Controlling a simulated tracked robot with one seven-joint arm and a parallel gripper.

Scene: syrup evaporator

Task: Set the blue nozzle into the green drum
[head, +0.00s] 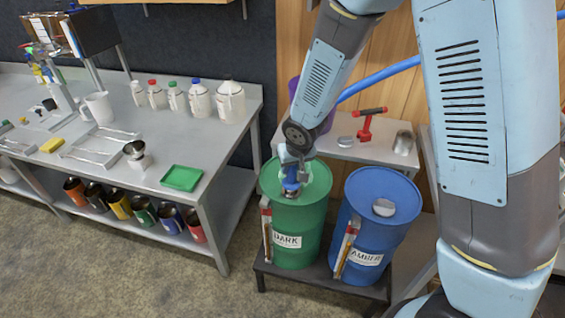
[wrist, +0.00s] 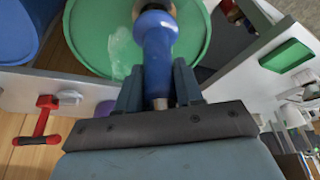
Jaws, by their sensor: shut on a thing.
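The green drum (head: 298,215), labelled DARK, stands upright on a low dark stand. My gripper (head: 291,178) is over its top and shut on the blue nozzle (head: 291,189). In the wrist view the nozzle (wrist: 157,50) sits between the two fingers, with its far end over the green drum top (wrist: 100,30). A metal part shows around the nozzle's far end. I cannot tell whether the nozzle is in the drum's opening or just above it.
A blue drum (head: 375,225), labelled AMBER, stands close on the right with a grey cap on top. A bench (head: 345,149) behind holds a red tool (head: 368,125) and metal parts. A steel table (head: 150,180) with jugs and bottles is at left.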

